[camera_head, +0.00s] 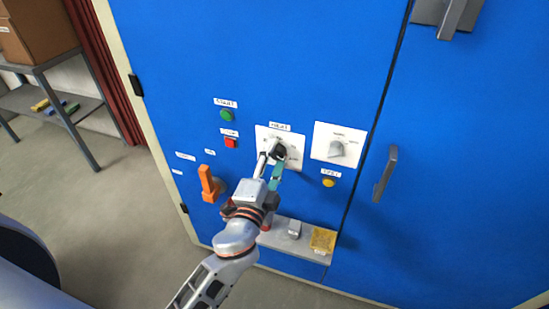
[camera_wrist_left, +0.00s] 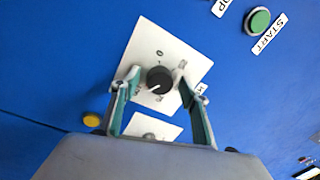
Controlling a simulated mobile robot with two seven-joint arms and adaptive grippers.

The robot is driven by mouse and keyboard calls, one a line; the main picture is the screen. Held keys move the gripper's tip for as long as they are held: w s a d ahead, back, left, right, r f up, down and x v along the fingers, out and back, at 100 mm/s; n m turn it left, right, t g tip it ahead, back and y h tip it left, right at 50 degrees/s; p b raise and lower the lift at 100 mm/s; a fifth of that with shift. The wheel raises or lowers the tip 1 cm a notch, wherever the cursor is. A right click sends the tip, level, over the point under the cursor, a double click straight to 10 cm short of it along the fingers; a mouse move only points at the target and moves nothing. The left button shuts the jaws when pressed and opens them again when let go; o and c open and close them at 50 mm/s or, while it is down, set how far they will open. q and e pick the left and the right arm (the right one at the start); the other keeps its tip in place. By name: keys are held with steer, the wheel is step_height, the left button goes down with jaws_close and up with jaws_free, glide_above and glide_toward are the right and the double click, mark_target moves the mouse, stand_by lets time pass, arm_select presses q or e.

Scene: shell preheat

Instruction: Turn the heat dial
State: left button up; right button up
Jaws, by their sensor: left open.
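The heat dial is a round black knob with a white pointer mark on a white plate, on the front of a blue cabinet. In the head view the dial (camera_head: 279,150) is partly hidden by my left gripper (camera_head: 270,163). In the left wrist view the dial (camera_wrist_left: 160,79) sits between the two fingertips of my left gripper (camera_wrist_left: 157,82). The fingers are open, one on each side, with a visible gap to the dial. I cannot tell how far the tips are from the plate. My right gripper is not in view.
A second white plate with a grey knob (camera_head: 336,148) is just to the right. Nearby are a green button (camera_head: 227,115), a red button (camera_head: 230,142), a yellow button (camera_head: 328,183) and an orange handle (camera_head: 209,184). A grey ledge (camera_head: 270,240) holds a yellow item (camera_head: 322,240) below.

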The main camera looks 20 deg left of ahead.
arm_select(q)
steer(key=shift+s, duration=0.1)
steer(key=s, duration=0.7)
steer(key=shift+s+f, duration=0.2)
steer(key=shift+f, duration=0.05)
steer(key=s+a+f+n+g+h, duration=0.1)
steer(key=s+f+n+g, duration=0.3)
steer(key=f, duration=0.9)
steer(key=s+a+f+n+g+h, duration=0.1)
steer(key=s+f+n+g, duration=0.3)
steer(key=s+f, duration=0.6)
step_height(320, 180, down, 4)
steer(key=shift+s+a+r+n+h, duration=0.15)
steer(key=shift+s+a+n+h, duration=0.4)
steer(key=shift+n, duration=0.55)
steer(key=shift+w+a, duration=0.1)
steer(key=shift+w, duration=0.05)
